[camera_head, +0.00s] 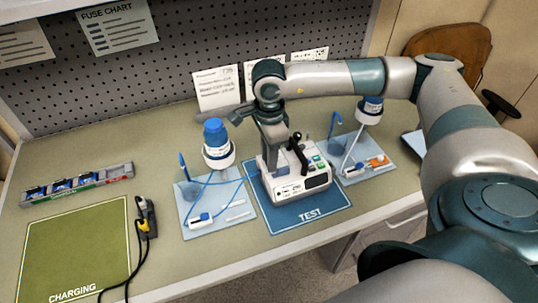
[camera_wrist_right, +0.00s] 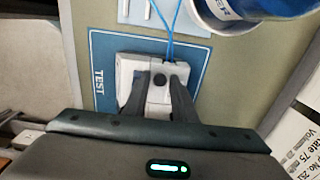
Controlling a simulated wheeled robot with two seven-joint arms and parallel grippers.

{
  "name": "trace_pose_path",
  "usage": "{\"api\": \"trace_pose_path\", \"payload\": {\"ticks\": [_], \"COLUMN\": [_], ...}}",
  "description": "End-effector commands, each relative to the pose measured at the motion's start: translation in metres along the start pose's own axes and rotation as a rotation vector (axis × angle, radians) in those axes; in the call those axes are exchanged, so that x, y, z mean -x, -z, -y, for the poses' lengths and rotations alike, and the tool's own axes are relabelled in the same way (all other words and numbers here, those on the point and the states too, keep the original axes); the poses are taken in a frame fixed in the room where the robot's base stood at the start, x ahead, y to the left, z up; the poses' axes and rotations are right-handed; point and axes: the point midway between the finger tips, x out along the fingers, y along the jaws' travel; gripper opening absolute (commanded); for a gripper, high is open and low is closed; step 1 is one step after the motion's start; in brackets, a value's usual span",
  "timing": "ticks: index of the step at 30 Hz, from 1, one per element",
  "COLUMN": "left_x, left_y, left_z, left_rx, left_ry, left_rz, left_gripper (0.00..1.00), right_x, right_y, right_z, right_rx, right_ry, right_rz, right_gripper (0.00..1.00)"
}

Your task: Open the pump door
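The white pump (camera_head: 307,183) stands on the blue TEST mat (camera_head: 318,214), with its small screen and coloured buttons facing front. A black lever with a round knob (camera_head: 297,138) stands up from its top. My right gripper (camera_head: 277,148) points down over the pump, beside the lever. Whether the fingers touch the pump is unclear. My left gripper is out of view.
Blue-capped bottles (camera_head: 217,148) stand on pale blue trays (camera_head: 196,230) with tubing on both sides of the TEST mat. A green CHARGING mat (camera_head: 75,245), a black cable (camera_head: 133,270) and a grey rack (camera_head: 110,177) lie left. A pegboard wall (camera_head: 200,60) is behind.

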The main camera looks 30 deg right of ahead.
Motion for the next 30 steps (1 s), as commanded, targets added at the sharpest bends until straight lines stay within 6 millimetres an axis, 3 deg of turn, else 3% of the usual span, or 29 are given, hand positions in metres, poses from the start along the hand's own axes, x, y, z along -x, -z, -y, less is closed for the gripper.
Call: {"api": "trace_pose_path", "payload": {"ticks": [2, 6, 20, 30], "left_x": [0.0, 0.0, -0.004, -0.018], "left_y": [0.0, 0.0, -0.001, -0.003], "left_z": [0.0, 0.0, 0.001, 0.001], "left_rx": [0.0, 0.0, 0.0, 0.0], "left_ry": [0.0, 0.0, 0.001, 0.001], "left_rz": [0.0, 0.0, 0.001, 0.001], "left_gripper": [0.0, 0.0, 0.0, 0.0], "right_x": [0.0, 0.0, 0.002, 0.009], "right_y": [0.0, 0.0, -0.001, -0.002], "right_z": [0.0, 0.0, 0.003, 0.014], "right_rx": [0.0, 0.0, -0.002, -0.002], "right_ry": [0.0, 0.0, -0.05, -0.252], "right_rz": [0.0, 0.0, 0.001, 0.003], "right_gripper": [0.25, 0.0, 0.0, 0.0]}}
